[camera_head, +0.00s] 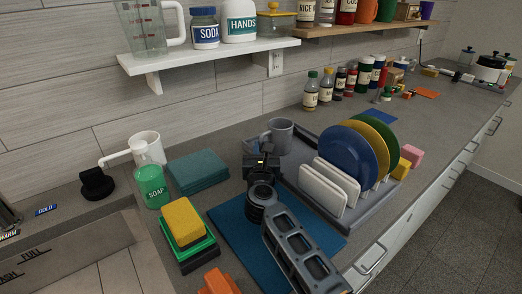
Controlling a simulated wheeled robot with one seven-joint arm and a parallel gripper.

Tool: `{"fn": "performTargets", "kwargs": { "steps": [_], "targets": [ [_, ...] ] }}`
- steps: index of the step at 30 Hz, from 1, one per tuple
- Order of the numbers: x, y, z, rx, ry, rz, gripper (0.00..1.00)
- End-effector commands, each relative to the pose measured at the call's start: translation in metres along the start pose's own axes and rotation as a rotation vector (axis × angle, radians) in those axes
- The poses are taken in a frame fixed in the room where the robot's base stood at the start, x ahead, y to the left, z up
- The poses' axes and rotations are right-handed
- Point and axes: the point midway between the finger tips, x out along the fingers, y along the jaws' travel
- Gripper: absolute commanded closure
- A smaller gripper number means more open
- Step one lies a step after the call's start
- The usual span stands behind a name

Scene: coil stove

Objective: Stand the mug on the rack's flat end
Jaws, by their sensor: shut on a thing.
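A grey mug (281,137) is upright at the back left end of the grey dish rack (373,222), in the middle of the view. Its handle is on its left side, toward my gripper. My gripper (264,152) is at the mug's near left side and is shut on it, by the handle as it appears. The fingers are dark and small, and the exact grip is hard to see. The mug's base is partly hidden, so I cannot tell whether it touches the rack's flat end or hangs just above it.
Blue, yellow and green plates (347,159) and white boards (322,189) stand in the rack, right of the mug. A blue mat (232,226) lies under my arm. Folded teal cloths (198,172), a green soap bottle (152,184) and stacked sponges (183,221) are to the left. A shelf (205,57) hangs above.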

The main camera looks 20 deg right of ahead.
Motion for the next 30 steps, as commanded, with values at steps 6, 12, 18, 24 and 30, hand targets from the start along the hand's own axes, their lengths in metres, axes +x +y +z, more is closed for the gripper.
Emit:
{"fn": "performTargets", "kwargs": {
  "steps": [6,12,18,24,30],
  "targets": [
    [0.0,0.0,-0.003,0.0,0.0,0.001,0.76],
    [0.0,0.0,-0.003,0.0,0.0,0.0,0.59],
    [0.0,0.0,-0.002,0.0,0.0,0.0,0.59],
    [-0.01,0.001,0.001,0.0,0.002,0.001,0.59],
    [-0.047,0.001,-0.001,0.003,0.002,0.003,0.59]
  ]
}}
